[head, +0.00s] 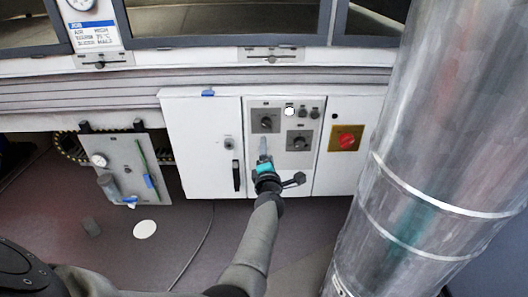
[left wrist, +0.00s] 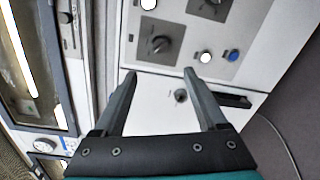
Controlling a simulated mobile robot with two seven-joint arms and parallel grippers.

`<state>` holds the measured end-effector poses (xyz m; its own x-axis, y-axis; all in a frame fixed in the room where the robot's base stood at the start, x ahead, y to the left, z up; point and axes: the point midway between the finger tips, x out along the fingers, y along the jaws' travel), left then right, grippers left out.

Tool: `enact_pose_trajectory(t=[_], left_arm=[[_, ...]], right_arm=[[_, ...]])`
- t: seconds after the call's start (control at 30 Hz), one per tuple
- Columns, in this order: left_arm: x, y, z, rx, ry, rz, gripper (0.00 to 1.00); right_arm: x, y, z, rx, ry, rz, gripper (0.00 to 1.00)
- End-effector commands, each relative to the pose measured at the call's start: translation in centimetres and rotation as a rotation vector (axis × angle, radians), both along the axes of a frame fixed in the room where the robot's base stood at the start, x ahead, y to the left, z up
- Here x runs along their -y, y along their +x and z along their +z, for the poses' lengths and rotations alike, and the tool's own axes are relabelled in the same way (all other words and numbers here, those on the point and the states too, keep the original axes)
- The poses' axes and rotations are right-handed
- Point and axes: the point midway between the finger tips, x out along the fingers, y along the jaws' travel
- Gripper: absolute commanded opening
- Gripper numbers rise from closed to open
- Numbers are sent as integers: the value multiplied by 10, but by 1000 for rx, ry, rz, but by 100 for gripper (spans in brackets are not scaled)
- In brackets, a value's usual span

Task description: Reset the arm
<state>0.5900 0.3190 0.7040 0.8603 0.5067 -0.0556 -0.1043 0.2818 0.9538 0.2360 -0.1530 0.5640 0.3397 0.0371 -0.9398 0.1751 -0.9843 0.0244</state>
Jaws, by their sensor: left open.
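My left gripper (head: 264,152) is in front of the white control cabinet in the head view, with the arm reaching up from the bottom. In the left wrist view the left gripper (left wrist: 160,74) is open, with two dark fingers apart and nothing between them. Beyond the fingers is the grey control panel (head: 282,160) with a black rotary knob (head: 265,122), which also shows in the left wrist view (left wrist: 160,45). A second rotary knob (head: 300,142) is to its right. The fingers appear clear of the panel, but the exact gap cannot be told. My right gripper is not in view.
A red switch on a yellow plate (head: 346,138) is right of the panel. A cabinet door (head: 198,130) with a black handle (head: 236,175) is left. A gauge plate (head: 128,170) stands farther left. A large metal pipe (head: 435,130) blocks the right side.

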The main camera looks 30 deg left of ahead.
Motion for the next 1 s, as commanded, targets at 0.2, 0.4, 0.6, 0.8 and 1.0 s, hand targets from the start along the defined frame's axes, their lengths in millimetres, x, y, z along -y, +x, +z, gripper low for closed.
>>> enact_pose_trajectory(t=[0.2, 0.4, 0.6, 0.8, 1.0], left_arm=[[1, 0, 0, 0, 0, 0, 74], [1, 0, 0, 0, 0, 0, 74], [2, -1, -2, -9, 8, -6, 74], [22, -12, -31, -160, 154, -111, 74], [58, -50, -94, -432, 427, -332, 74]], right_arm=[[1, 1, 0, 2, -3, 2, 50], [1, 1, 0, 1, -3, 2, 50], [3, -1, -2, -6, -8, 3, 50], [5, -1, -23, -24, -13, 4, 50], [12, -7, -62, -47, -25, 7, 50]])
